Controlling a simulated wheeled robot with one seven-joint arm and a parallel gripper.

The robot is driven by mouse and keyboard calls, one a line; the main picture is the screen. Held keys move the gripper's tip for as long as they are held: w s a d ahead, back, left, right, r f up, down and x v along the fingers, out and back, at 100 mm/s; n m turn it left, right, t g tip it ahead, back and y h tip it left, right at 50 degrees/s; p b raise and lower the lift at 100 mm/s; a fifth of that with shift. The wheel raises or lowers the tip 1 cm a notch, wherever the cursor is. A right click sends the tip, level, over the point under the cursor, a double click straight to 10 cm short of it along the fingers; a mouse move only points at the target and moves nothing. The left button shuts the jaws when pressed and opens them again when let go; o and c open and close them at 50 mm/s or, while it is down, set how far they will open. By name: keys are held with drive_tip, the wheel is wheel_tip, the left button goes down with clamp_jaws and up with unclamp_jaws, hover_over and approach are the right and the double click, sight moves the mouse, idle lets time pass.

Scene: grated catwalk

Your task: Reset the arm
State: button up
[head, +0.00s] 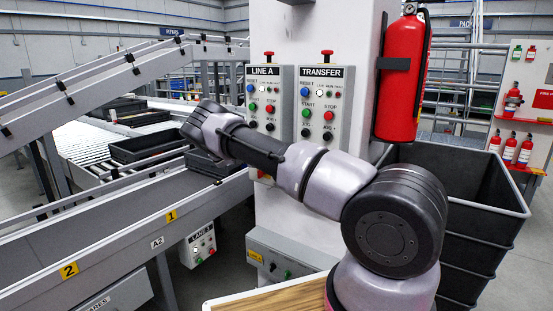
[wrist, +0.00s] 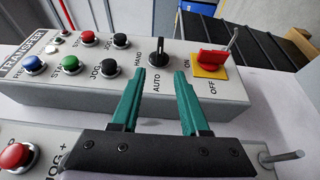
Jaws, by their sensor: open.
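My gripper (wrist: 168,77) is open in the wrist view, with two green fingers apart and nothing between them. The fingers point at the TRANSFER panel (wrist: 150,85), just short of the black HAND/AUTO selector (wrist: 159,52). I cannot tell whether they touch the panel. In the head view my arm stretches left across the lower part of the TRANSFER panel (head: 340,85) and the LINE A panel (head: 284,80); the gripper itself is hidden there. The blue RESET button (wrist: 33,66) is at the panel's left end, away from the fingers. A red switch (wrist: 211,60) stands at ON/OFF.
Green (wrist: 71,65), red (wrist: 88,39) and black (wrist: 106,67) buttons line the panel. A fire extinguisher (head: 402,85) hangs right of the panels. Black crates (head: 485,190) stand right. A conveyor (head: 160,215) with trays (head: 145,147) runs at left.

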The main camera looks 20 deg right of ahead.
drive_tip(key=shift+w+a, duration=0.35)
drive_tip(key=shift+a, duration=0.3)
drive_tip(key=s+d+r+n+t+y, duration=0.1)
drive_tip(key=s+d+r+t+y, duration=0.45)
drive_tip(key=s+r+y, duration=0.8)
drive_tip(key=s+a+r+t+y, duration=0.1)
drive_tip(key=s+a+r+t, duration=0.2)
drive_tip(key=s, duration=0.4)
drive_tip(key=s+a+r+t+y, duration=0.2)
drive_tip(key=s+a+r+t, duration=0.2)
drive_tip(key=s, duration=0.3)
drive_tip(key=s+a+r+t+y, duration=0.1)
drive_tip(key=s+a+r+t, duration=0.2)
drive_tip(key=s+r, duration=0.2)
drive_tip(key=shift+s+a+r+n+t, duration=0.25)
drive_tip(key=shift+s+r+n+t, duration=0.1)
drive_tip(key=shift+s, duration=1)
